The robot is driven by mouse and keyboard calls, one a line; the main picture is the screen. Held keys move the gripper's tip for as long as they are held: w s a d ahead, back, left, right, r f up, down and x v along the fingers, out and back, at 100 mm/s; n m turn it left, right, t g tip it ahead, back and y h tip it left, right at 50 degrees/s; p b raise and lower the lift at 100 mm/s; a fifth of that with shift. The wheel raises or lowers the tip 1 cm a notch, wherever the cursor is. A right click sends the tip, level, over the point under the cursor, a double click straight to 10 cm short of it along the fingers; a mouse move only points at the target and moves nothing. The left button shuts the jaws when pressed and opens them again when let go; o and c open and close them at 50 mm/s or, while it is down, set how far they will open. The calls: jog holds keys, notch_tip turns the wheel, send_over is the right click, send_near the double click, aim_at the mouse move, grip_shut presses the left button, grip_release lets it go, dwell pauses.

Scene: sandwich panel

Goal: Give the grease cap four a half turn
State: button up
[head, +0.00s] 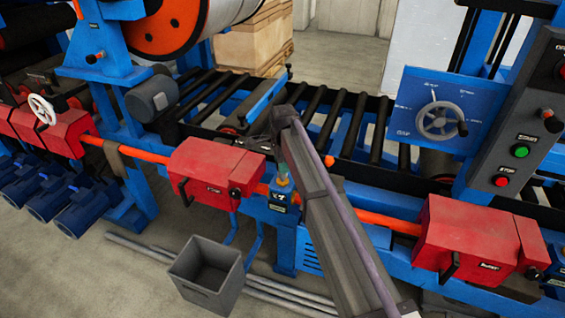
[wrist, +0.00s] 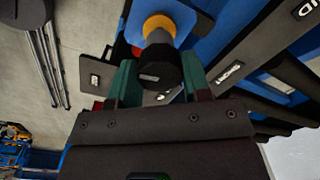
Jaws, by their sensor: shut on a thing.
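In the wrist view, the grease cap (wrist: 161,68) is a black round cap with a small pale mark. A grey neck (wrist: 159,37) and a yellow-orange collar (wrist: 158,22) join it to a blue block. My gripper (wrist: 160,78) is shut on the cap, with one green finger at each side of it. I cannot read a number on the cap. In the head view, my arm reaches up from the bottom right, and its end is over the machine's middle. There the cap and the fingers cannot be made out clearly.
Red guard boxes (head: 215,169) and (head: 466,240) sit along an orange shaft. Behind lies a roller conveyor (head: 330,125). A control panel (head: 530,130) and a handwheel (head: 438,121) are at right. A grey bin (head: 206,276) and long bars (head: 278,290) lie on the floor.

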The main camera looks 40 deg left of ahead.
jog(key=shift+m, duration=0.8)
jog(key=o, duration=0.9)
notch_tip(320, 180, up, 11)
jog(key=p, duration=1)
jog(key=shift+f+p, duration=0.1)
jog(key=shift+p, duration=0.3)
